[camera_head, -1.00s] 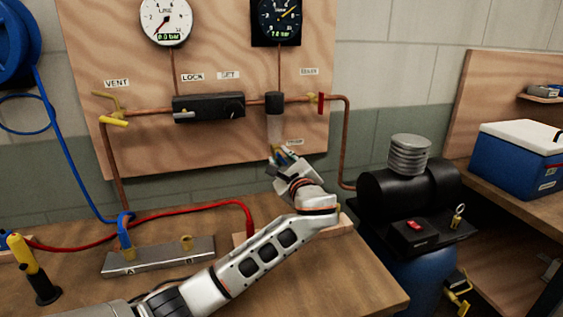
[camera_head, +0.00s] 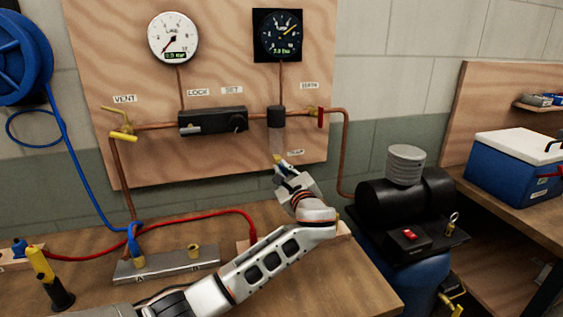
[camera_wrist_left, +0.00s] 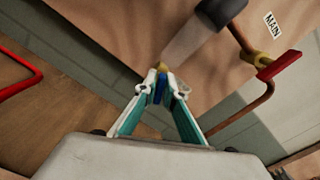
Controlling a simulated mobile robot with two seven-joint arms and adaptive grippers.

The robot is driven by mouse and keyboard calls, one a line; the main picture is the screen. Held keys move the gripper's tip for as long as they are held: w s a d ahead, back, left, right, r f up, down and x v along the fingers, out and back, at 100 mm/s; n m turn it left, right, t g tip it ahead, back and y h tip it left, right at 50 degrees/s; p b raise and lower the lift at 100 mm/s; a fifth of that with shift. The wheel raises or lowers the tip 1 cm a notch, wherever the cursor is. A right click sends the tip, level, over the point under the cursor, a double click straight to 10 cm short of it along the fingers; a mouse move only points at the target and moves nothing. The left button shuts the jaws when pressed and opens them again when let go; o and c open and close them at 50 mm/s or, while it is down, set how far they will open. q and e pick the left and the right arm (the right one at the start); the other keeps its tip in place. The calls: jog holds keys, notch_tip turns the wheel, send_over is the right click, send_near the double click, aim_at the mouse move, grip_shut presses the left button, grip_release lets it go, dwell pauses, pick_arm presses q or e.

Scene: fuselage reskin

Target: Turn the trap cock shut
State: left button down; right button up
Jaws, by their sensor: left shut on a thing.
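The trap is a clear bowl (camera_head: 277,144) under a black cap on the copper pipe, and it also shows in the left wrist view (camera_wrist_left: 192,45). The brass trap cock (camera_head: 278,159) sits at its lower end, and its brass shows just past my fingertips in the wrist view (camera_wrist_left: 161,67). My left gripper (camera_head: 286,169) is at the cock from below. In the wrist view its fingers (camera_wrist_left: 160,88) are closed on the cock's blue handle (camera_wrist_left: 160,91). The fingers partly hide the handle, so its exact angle is unclear. My right gripper is not in view.
A red-handled valve (camera_head: 320,116) is on the pipe right of the trap. A black regulator (camera_head: 212,121) and yellow vent lever (camera_head: 123,137) are to the left. A black compressor (camera_head: 405,205) stands right of the bench. A red hose (camera_head: 180,215) crosses the bench.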

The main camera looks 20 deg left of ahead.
pick_arm(q)
jog(key=m+p, duration=0.3)
jog(key=p, duration=0.2)
jog(key=shift+d, duration=0.1)
jog(key=shift+m+p, duration=0.45)
jog(key=shift+m, duration=0.65)
jog(key=shift+f+m, duration=0.1)
jog(key=shift+m, duration=0.2)
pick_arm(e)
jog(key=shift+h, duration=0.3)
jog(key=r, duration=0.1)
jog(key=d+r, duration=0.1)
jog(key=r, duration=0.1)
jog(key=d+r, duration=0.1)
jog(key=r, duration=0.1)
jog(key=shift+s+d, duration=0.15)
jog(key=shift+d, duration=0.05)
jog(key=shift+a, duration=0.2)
pick_arm(q)
jog(key=c, duration=2.2)
grip_release()
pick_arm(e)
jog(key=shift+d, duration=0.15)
